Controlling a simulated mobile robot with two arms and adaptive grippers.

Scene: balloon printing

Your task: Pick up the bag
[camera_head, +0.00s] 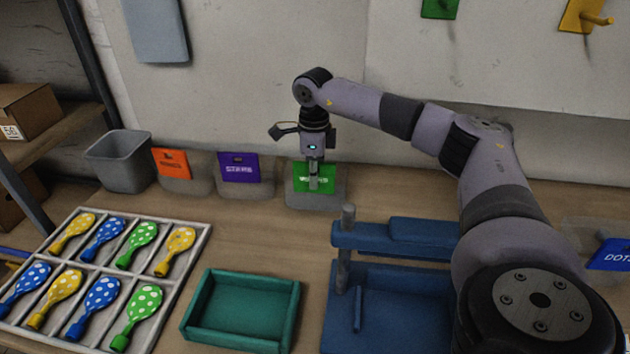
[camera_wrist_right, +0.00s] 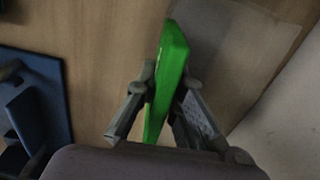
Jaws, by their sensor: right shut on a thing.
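The green packet (camera_head: 328,181), labelled in white, stands upright at its grey holder (camera_head: 292,200) near the back wall. My right gripper (camera_head: 314,180) points down over it and is shut on it. In the right wrist view the green packet (camera_wrist_right: 168,75) shows edge-on between the two fingers of my right gripper (camera_wrist_right: 165,95). My left gripper is in neither view.
Orange (camera_head: 172,163) and purple (camera_head: 239,167) packets stand to the left, beside a grey bin (camera_head: 120,160). A divided tray (camera_head: 200,240) holds several dotted balloons. An empty teal tray (camera_head: 292,310) and a blue press (camera_head: 400,270) stand in front. A blue packet (camera_head: 610,255) is at right.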

